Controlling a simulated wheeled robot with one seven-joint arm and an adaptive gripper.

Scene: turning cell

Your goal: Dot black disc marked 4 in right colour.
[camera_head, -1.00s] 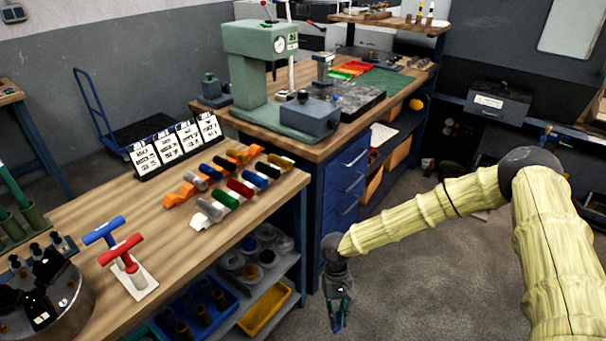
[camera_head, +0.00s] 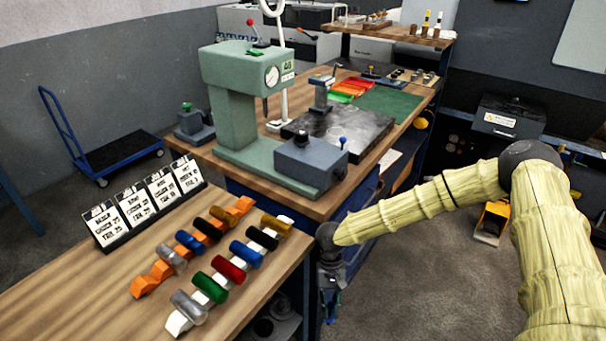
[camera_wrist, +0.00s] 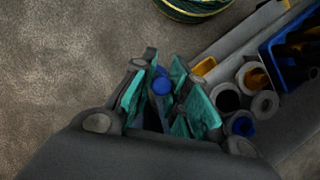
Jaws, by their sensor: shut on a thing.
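My gripper (camera_head: 330,305) hangs low in front of the bench edge at the right of its near corner. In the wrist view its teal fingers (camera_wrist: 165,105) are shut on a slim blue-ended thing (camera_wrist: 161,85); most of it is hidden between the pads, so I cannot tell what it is. I cannot make out a black disc marked 4. Small dark pieces stand on a pale board (camera_head: 412,76) at the back right, too small to read. Coloured pads, red-orange (camera_head: 354,87) and green (camera_head: 341,97), lie on the far bench.
A green press-like tester (camera_head: 235,110) and a dark surface plate (camera_head: 338,130) stand on the far bench. Number cards (camera_head: 145,203) and racks of coloured cylinders (camera_head: 229,270) fill the near bench. A blue trolley (camera_head: 120,160) is at left.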

